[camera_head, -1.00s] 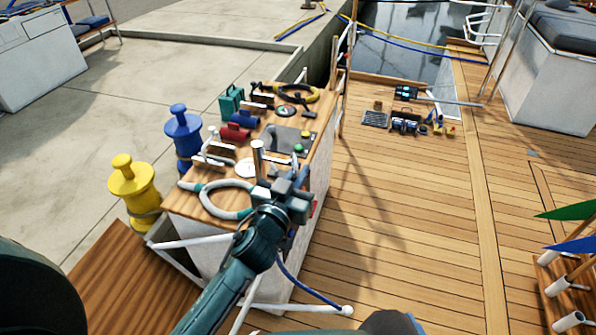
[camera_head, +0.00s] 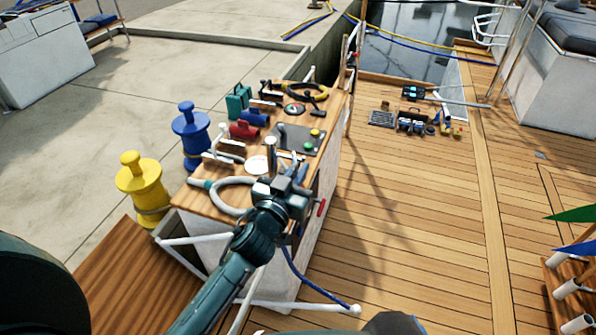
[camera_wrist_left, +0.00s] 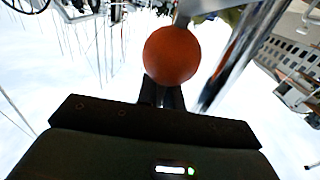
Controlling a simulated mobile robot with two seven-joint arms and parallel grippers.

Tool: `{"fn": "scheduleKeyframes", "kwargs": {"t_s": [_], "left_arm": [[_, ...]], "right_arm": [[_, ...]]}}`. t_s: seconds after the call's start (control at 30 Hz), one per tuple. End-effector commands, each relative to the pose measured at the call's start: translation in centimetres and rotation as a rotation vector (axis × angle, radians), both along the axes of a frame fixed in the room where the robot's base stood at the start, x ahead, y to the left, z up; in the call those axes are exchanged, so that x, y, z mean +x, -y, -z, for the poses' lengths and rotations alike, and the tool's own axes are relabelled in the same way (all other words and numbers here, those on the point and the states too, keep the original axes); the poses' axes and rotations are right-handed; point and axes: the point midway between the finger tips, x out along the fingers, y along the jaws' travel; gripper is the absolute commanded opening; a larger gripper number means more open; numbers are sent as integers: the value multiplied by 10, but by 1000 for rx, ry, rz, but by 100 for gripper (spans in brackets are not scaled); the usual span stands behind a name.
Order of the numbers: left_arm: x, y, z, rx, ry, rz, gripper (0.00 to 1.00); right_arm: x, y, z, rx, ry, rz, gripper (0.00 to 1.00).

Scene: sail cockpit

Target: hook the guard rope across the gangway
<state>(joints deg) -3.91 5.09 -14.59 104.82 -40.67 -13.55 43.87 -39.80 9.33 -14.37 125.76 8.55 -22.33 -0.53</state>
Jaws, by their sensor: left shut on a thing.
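My left gripper (camera_head: 284,194) is in front of the near right corner of the wooden-topped console (camera_head: 200,203). In the left wrist view its dark fingers (camera_wrist_left: 161,95) are shut on an orange ball (camera_wrist_left: 171,55). The ball is hard to make out in the head view. A blue rope (camera_head: 312,281) hangs from beneath the gripper to the end of a white rail (camera_head: 345,309). Its upper end is hidden behind the gripper and arm. The wooden gangway plank (camera_head: 125,277) lies at the lower left. My right gripper is not in view.
Tools, cases and a hose loop (camera_head: 218,196) crowd the console top. Yellow (camera_head: 140,184) and blue (camera_head: 191,135) bollards stand to its left. A flag rack (camera_head: 575,285) is at the lower right. The wooden deck (camera_head: 420,220) between is mostly clear.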

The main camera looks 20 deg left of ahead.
Motion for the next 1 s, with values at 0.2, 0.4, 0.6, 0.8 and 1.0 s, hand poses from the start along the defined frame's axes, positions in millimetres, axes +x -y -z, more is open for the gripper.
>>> {"fn": "scheduleKeyframes", "kwargs": {"t_s": [0.2,0.4,0.6,0.8,1.0], "left_arm": [[0,0,-1,0,1,0,0],[0,0,-1,0,1,0,19],[0,0,0,0,1,0,34],[0,0,0,0,-1,0,34],[-16,-1,1,-1,-2,0,34]], "right_arm": [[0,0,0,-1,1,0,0],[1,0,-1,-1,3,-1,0],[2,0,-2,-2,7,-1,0],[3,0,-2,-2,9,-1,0],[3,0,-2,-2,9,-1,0]]}}
